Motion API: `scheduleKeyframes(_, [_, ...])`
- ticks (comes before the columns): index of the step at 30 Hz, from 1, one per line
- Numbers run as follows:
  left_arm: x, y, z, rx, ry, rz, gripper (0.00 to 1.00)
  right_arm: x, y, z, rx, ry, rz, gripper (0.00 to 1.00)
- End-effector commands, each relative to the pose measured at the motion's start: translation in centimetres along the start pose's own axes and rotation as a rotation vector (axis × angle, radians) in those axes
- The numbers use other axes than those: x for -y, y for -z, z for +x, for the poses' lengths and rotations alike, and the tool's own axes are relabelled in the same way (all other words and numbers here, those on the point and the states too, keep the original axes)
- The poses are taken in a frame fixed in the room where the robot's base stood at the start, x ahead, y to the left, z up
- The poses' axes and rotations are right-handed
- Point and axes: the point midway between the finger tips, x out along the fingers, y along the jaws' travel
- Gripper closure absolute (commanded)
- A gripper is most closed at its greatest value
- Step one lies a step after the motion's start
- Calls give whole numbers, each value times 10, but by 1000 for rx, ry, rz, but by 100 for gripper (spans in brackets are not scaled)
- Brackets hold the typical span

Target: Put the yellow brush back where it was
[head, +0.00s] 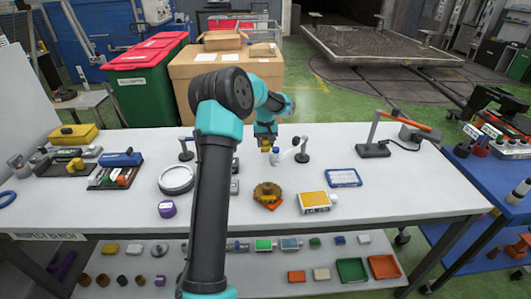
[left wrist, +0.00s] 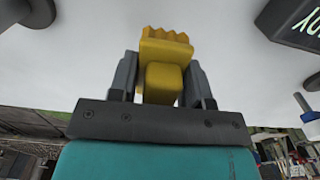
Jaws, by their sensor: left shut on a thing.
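My left gripper (head: 265,143) is over the back middle of the white bench, with its arm reaching up from the front. It is shut on a yellow block-like piece with a notched end, which I take to be the yellow brush (left wrist: 165,50). In the left wrist view the piece sits between the two dark fingers (left wrist: 162,82). In the head view only a small yellow part of it shows under the gripper. I cannot tell whether it touches the bench. My right gripper is not in view.
Two small dark posts (head: 302,150) stand near the gripper, with a small white bottle (head: 275,157) close by. The bench's right front (head: 430,195) is clear.

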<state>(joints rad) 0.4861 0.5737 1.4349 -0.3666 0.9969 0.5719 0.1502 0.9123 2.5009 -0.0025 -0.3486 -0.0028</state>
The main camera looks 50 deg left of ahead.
Motion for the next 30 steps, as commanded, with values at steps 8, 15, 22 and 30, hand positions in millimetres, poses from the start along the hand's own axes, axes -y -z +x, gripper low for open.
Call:
scheduleKeyframes(8, [0,0,12,2,1,0,75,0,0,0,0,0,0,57])
scheduleKeyframes(15, [0,0,46,2,0,0,75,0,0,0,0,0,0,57])
scheduleKeyframes(22, [0,0,50,0,-1,0,75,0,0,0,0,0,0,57])
scheduleKeyframes(30, [0,0,53,0,0,0,54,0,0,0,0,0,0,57])
